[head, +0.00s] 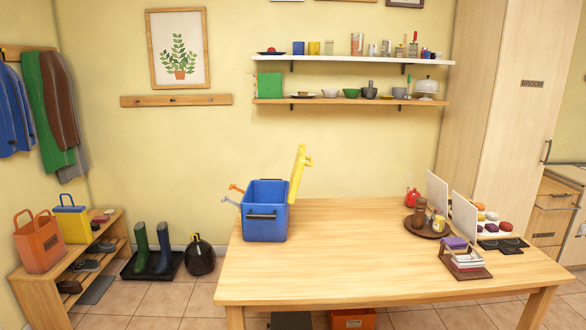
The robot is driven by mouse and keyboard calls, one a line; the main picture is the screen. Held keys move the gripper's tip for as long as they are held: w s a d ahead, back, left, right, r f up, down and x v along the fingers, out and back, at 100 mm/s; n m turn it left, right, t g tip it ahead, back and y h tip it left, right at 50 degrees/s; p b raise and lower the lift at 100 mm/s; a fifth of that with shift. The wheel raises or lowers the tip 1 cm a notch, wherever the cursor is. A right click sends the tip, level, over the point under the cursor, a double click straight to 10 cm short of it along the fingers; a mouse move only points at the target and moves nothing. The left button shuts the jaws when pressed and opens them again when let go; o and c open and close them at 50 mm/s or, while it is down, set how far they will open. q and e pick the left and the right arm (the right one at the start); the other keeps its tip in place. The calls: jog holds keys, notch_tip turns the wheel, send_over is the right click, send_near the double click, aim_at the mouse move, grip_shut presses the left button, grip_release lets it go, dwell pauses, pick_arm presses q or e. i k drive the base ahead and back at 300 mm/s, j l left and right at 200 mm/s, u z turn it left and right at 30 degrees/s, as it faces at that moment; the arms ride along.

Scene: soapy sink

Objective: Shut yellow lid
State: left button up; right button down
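A blue box (265,223) with a dark handle on its front stands on the left end of the wooden table. Its yellow lid (297,178) stands up, nearly vertical and leaning slightly right, at the box's right edge. The box's top is open. An orange handle-like piece (236,188) and a grey one (230,202) stick out at the box's left side; I cannot tell what they belong to. Neither of my grippers is in view.
The wooden table (350,260) is clear in front and in the middle. A brown round tray (428,231), white upright panels (463,218) and a small rack (466,262) stand at the right. Wall shelves (350,101) hang behind. A low shoe rack (75,262) stands left.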

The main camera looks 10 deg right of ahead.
aim_at(299, 164)
jog(key=i+j, duration=0.25)
jog(key=j, duration=0.15)
jog(key=i+j+z, duration=0.1)
jog(key=j, duration=0.25)
jog(key=i+j, duration=0.35)
jog(key=j+z, duration=0.05)
